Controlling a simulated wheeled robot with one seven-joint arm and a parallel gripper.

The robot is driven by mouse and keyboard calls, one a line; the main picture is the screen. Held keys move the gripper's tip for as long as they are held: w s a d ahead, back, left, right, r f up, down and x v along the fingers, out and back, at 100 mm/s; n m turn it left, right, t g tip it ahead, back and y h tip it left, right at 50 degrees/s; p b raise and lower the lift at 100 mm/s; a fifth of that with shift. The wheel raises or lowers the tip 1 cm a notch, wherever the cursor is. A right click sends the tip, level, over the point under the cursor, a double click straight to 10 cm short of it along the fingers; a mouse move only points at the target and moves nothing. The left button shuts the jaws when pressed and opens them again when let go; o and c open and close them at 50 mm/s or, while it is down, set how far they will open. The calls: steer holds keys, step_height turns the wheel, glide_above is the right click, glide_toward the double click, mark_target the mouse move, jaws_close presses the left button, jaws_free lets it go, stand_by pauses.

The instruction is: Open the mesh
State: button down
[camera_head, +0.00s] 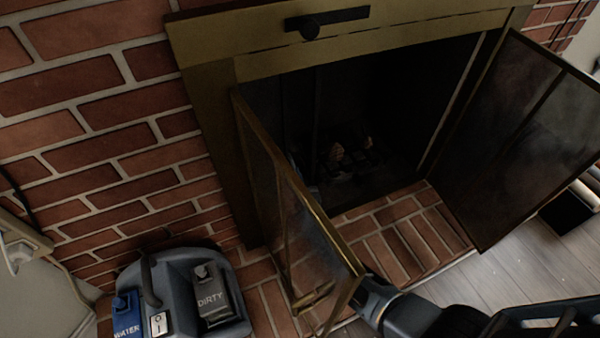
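The fireplace has a brass frame (207,130) and a dark opening (375,120). Dark, curtain-like mesh (300,110) seems to hang inside at the left, but it is too dim to be sure. The left glass door (290,215) stands swung outward, with a brass handle (314,298) low on it. The right glass door (520,140) is also swung wide open. My gripper (376,298) reaches in from the lower right to the left door's outer edge. Its fingers are hidden or blurred behind the door, so their state and any contact are unclear.
A grey carpet-cleaning machine (180,300) with "WATER" and "DIRTY" tanks stands at the lower left, close to the left door. The brick hearth (400,245) between the doors is clear. Logs (345,155) lie inside the firebox. Wood floor (480,285) lies at the right.

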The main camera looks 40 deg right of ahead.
steer(key=shift+a, duration=0.2)
steer(key=c, duration=1.2)
jaws_free()
steer(key=shift+d, duration=0.1)
steer(key=r+p, duration=0.1)
steer(key=r, duration=0.1)
steer(key=r+p, duration=0.1)
steer(key=r, duration=0.1)
steer(key=shift+s+d+r, duration=0.2)
steer(key=shift+r, duration=0.2)
steer(key=s+d+r, duration=0.6)
steer(key=s+d, duration=0.1)
steer(key=d, duration=0.1)
steer(key=shift+d+p, duration=0.35)
steer(key=shift+p, duration=0.05)
